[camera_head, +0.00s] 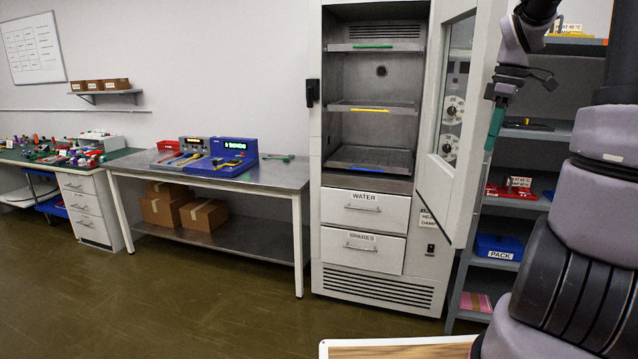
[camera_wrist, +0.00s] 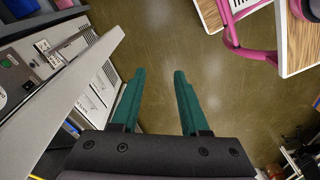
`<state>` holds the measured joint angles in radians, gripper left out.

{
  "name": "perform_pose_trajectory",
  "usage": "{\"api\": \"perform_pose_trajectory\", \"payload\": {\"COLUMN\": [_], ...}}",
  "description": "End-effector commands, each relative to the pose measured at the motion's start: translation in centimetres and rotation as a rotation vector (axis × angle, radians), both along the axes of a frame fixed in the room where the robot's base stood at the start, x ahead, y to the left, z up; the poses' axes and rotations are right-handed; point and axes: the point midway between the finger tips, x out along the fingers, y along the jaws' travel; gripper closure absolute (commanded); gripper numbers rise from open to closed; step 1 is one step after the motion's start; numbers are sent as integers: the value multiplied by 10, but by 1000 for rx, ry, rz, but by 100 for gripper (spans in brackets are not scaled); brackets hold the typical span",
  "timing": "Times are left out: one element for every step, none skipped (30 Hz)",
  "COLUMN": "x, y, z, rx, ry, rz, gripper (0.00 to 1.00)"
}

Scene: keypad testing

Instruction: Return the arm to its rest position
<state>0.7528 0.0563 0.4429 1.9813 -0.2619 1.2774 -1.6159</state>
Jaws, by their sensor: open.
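My arm rises at the right of the head view and bends back down. My gripper (camera_head: 496,124) hangs there with its green fingers pointing down, in front of the shelf rack and just right of the open cabinet door. In the wrist view my gripper (camera_wrist: 158,90) shows two green fingers spread apart with nothing between them. The far finger is hard to make out in the head view.
The cabinet (camera_head: 365,274) has its door (camera_head: 452,125) swung open, close to my gripper. The shelf rack (camera_head: 515,203) stands behind. A steel bench (camera_head: 285,175) with a blue keypad device (camera_head: 232,152) stands left. A wooden tabletop (camera_head: 400,350) lies at the front. The floor (camera_head: 200,305) is clear.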

Motion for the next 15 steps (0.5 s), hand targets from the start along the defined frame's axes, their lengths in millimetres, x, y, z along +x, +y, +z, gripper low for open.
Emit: {"api": "perform_pose_trajectory", "payload": {"x": [-11, -17, -26, -33, -40, -50, -58, -66, -77, -85, -94, -105, -113, -121, -130], "y": [22, 32, 45, 54, 63, 74, 82, 90, 99, 106, 112, 120, 125, 130, 135], "z": [12, 17, 23, 28, 33, 38, 42, 46, 50, 53, 56, 59, 61, 62, 64], "rx": [-27, -36, -41, -41, -38, -27, -15, 1, 30, 54, 84, 128, 162, 200, 249], "ry": [-27, -44, -69, -90, -113, -142, -165, -188, -217, -240, -259, -281, -296, -307, -318], "rz": [-75, -133, -212, -271, -330, -408, -466, -526, -603, -658, -717, -790, -843, -892, -953], "gripper": [55, 55, 55, 55, 55, 55, 55, 55, 55, 55, 55, 55, 55, 55, 55]}}
